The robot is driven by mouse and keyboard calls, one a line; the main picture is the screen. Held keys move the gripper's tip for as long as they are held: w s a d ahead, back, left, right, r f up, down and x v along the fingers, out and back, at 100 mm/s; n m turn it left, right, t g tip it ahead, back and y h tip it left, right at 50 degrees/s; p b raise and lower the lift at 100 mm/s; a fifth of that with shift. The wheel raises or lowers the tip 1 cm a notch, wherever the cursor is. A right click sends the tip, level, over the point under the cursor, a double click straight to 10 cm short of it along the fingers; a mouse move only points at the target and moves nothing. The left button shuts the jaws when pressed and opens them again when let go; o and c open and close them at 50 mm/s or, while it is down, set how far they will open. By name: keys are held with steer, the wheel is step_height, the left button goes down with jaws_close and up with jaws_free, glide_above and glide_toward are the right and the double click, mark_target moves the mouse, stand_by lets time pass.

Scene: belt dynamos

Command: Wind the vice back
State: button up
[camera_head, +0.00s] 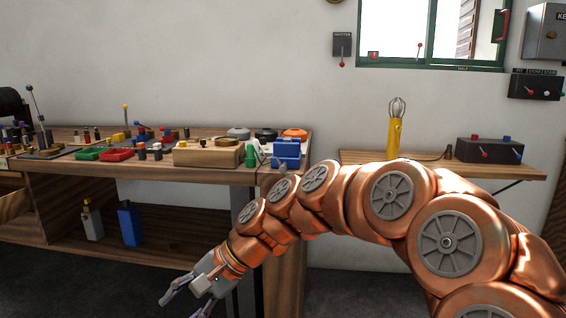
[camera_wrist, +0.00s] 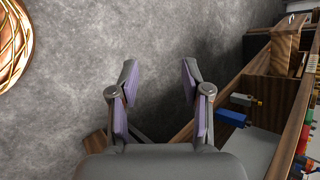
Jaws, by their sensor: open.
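A blue vice (camera_head: 287,152) sits at the right front corner of the wooden workbench (camera_head: 215,176). A small grey part shows low at its front, but its handle and the gap between its jaws are too small to make out. My gripper (camera_head: 184,303) is low in front of the bench, below and to the left of the vice and well apart from it. In the wrist view my gripper (camera_wrist: 159,80) is open and empty, with bare grey floor between its fingers. I cannot make out the vice in the wrist view.
A wooden block (camera_head: 208,154), a green cone-like piece (camera_head: 250,156) and red and green trays crowd the benchtop beside the vice. A blue bottle (camera_head: 129,224) stands on the lower shelf. A wall shelf (camera_head: 440,168) holds a yellow whisk-like tool (camera_head: 394,135). Floor before the bench is clear.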

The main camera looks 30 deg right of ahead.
steer(key=w+d+r+m+t+y, duration=0.1)
steer(key=w+d+r+m+t, duration=0.3)
steer(key=w, duration=0.3)
steer(key=m+t+h, duration=0.4)
steer(key=m+t, duration=0.6)
steer(key=m, duration=0.6)
glide_toward(280, 164)
steer(key=w, duration=0.3)
steer(key=x, duration=0.3)
steer(key=b+x, duration=0.1)
steer(key=x, duration=0.3)
steer(key=shift+w+a+f, duration=0.1)
steer(key=shift+w+a, duration=0.1)
steer(key=shift+a, duration=0.15)
steer(key=shift+n, duration=0.3)
jaws_close()
